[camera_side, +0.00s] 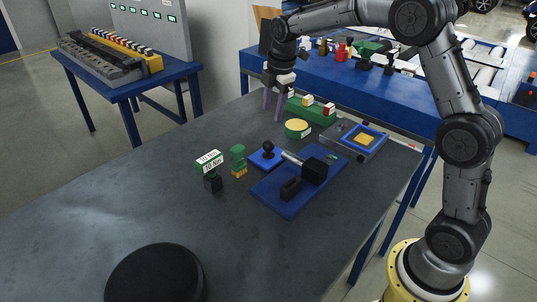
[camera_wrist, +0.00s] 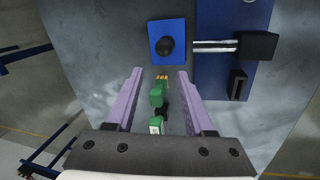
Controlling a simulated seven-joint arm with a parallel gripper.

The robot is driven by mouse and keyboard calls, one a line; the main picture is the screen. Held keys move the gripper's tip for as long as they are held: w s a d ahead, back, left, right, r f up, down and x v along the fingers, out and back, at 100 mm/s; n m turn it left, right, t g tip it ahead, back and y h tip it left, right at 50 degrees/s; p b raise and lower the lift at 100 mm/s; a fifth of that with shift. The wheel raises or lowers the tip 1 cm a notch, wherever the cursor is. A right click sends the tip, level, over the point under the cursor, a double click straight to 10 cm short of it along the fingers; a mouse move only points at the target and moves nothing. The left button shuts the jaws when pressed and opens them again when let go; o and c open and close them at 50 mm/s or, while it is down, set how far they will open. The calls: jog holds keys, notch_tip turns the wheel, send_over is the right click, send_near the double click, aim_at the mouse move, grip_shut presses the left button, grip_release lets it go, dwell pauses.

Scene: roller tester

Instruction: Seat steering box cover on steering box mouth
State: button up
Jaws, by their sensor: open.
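A blue square plate with a black round knob (camera_side: 267,147), which looks like the steering box cover, lies flat on the dark table. It also shows in the wrist view (camera_wrist: 157,28), just beyond the fingertips. A low grey box with a blue rim (camera_side: 351,139) around a yellow centre, which may be the steering box and its mouth, stands at the table's right side; it is not in the wrist view. My gripper (camera_side: 272,106) is open, its lilac fingers pointing down in the air. In the wrist view my gripper (camera_wrist: 160,72) holds nothing; the plate is apart from it.
Right beside the plate is a blue board (camera_side: 289,205) with a black block and a metal rod. A green-and-yellow piece (camera_side: 238,161) and a torque sign (camera_side: 209,161) stand to its left. A yellow-topped round green part (camera_side: 298,128) and green rack (camera_side: 311,109) are behind. Front-left table is mostly clear.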

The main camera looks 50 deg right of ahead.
aim_at(269, 141)
jog(key=x, duration=1)
jog(key=s+x, duration=0.1)
jog(key=x, duration=0.4)
jog(key=shift+d, duration=0.25)
jog(key=shift+w, duration=0.1)
grip_shut()
